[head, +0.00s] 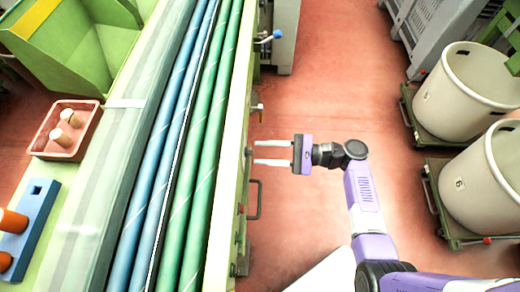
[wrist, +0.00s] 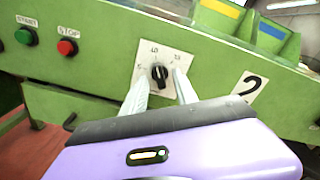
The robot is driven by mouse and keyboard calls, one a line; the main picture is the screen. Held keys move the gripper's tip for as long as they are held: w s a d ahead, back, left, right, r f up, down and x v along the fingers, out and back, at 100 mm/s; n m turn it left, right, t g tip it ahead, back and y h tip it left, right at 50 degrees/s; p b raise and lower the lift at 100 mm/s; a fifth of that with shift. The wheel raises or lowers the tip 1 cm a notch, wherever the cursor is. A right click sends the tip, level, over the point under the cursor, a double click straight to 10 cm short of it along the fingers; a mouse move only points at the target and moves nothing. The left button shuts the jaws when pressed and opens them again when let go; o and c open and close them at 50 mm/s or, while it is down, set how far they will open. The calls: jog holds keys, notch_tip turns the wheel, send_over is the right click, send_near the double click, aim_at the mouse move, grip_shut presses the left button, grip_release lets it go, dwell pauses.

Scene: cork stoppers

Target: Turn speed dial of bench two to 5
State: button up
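The speed dial (wrist: 159,74) is a black knob on a white plate (wrist: 144,79) on the green bench front in the wrist view. The plate reads 5 at the left, 10 at the top and 15 at the upper right. The knob's pointer looks roughly upward, near 10. My gripper (wrist: 158,80) is open, with one pale finger on either side of the knob in the picture. I cannot tell if they touch it. In the head view my gripper (head: 255,152) points left at the bench edge.
Green START (wrist: 25,36) and red STOP (wrist: 67,47) buttons are left of the dial. A handle (head: 256,199) juts from the bench front near my gripper. Large bins (head: 468,92) on green carts stand at the right. Red floor between is clear.

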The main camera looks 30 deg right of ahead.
jog(key=shift+w+a, duration=0.4)
jog(key=shift+a, duration=0.2)
grip_shut()
jog(key=shift+n, duration=0.3)
jog(key=n+b, duration=0.6)
jog(key=n, duration=0.5)
jog(key=shift+f+b, duration=0.2)
jog(key=shift+b, duration=0.2)
jog(key=shift+n, duration=0.3)
